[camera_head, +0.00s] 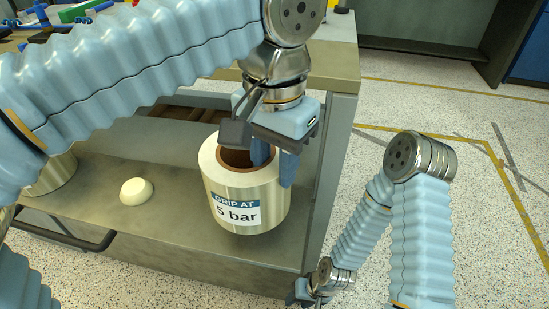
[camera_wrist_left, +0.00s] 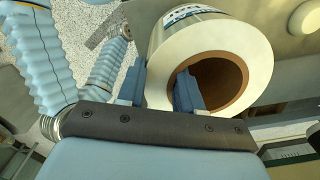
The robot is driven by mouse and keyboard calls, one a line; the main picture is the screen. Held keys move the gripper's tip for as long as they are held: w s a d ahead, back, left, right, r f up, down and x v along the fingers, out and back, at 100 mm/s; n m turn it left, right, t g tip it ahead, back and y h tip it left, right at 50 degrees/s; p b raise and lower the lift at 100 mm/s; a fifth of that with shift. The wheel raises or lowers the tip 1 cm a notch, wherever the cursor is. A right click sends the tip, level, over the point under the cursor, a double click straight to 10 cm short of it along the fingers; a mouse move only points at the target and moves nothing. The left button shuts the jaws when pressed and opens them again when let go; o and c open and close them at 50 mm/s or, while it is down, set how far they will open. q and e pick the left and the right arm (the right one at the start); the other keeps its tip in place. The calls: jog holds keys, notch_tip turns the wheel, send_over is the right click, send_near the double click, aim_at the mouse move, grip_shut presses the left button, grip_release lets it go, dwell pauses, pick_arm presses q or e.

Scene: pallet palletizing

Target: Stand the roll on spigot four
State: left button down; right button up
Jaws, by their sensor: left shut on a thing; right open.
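A cream roll (camera_head: 245,190) with a brown core and a label reading "GRIP AT 5 bar" is upright at the right end of the grey lower shelf (camera_head: 100,215). My left gripper (camera_head: 274,160) is above it, shut on its wall, one finger inside the core and the other outside. The left wrist view shows the same grip on the roll (camera_wrist_left: 255,45). A cream domed spigot (camera_head: 136,191) stands bare left of the roll. Whether the roll rests on the shelf, and any spigot under it, is hidden. My right gripper (camera_head: 312,290) is low by the shelf's front right corner, open.
Another roll (camera_head: 52,176) stands at the shelf's left, partly behind my left arm. The upper worktop (camera_head: 335,65) and a corner post (camera_head: 325,180) lie close behind and right of the held roll.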

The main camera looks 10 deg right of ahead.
pick_arm(q)
jog(key=shift+f, duration=0.2)
dwell(0.6)
jog(key=shift+f, duration=0.1)
jog(key=shift+f+b, duration=0.85)
jog(key=shift+f, duration=0.9)
dwell(0.5)
jog(key=c, duration=0.7)
grip_release()
jog(key=shift+f, duration=0.1)
jog(key=shift+o, duration=0.2)
